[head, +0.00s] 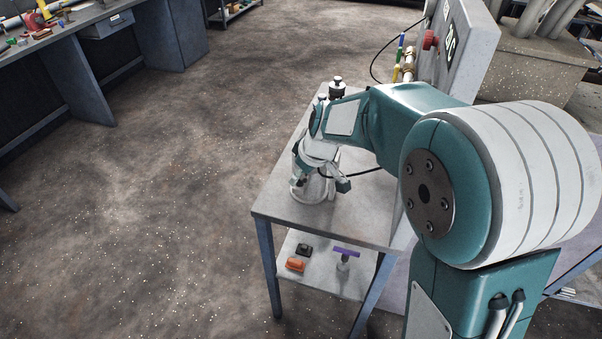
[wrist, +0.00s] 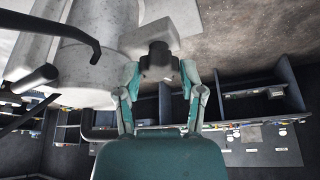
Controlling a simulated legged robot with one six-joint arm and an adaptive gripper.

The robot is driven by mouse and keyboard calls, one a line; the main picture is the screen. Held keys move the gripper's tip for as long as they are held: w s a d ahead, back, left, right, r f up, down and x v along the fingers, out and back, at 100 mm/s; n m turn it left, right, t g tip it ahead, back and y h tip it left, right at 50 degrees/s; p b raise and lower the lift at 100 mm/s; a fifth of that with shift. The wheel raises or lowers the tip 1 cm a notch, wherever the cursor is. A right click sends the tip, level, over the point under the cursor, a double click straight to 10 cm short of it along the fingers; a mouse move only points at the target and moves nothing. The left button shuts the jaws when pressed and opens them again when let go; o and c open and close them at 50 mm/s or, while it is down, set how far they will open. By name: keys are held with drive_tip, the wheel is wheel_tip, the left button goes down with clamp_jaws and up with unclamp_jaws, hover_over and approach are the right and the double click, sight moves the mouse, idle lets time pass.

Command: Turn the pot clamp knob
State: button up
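A pale pot assembly (head: 303,192) stands on the small metal table, partly hidden behind my wrist in the head view. Dark knobs (head: 337,83) stick up behind my wrist. In the wrist view, a dark clamp knob (wrist: 158,57) sits on a light grey bracket beside the large pale cylinder (wrist: 85,70) of the pot. My gripper (wrist: 160,72) is open, with one finger on each side of this knob. Small gaps seem to show between fingers and knob. In the head view, my gripper (head: 341,184) is low beside the pot, and its fingertips are mostly hidden.
The table (head: 275,208) has a lower shelf with an orange object (head: 295,264), a black object (head: 304,249) and a purple-handled tool (head: 346,252). A dark bent rod (wrist: 50,28) crosses the wrist view. Floor at left is clear.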

drive_tip(key=shift+m, duration=0.3)
drive_tip(key=m+h, duration=0.1)
drive_tip(key=m, duration=0.1)
drive_tip(key=m+t, duration=0.1)
drive_tip(key=m, duration=0.1)
drive_tip(key=shift+a+m+h, duration=0.15)
drive_tip(key=shift+m+h, duration=0.25)
drive_tip(key=m+h, duration=0.1)
drive_tip(key=m, duration=0.2)
drive_tip(key=m+h, duration=0.1)
drive_tip(key=m, duration=0.1)
drive_tip(key=shift+a+m+t, duration=0.1)
drive_tip(key=shift+m+t, duration=0.2)
drive_tip(key=shift+m, duration=0.1)
drive_tip(key=m+h, duration=0.1)
drive_tip(key=m, duration=0.1)
drive_tip(key=m+g+h, duration=0.1)
drive_tip(key=m, duration=0.2)
drive_tip(key=shift+a, duration=0.1)
drive_tip(key=m, duration=0.3)
drive_tip(key=m+g+h, duration=0.1)
drive_tip(key=m, duration=0.2)
drive_tip(key=shift+w+g, duration=0.1)
drive_tip(key=shift+g, duration=0.2)
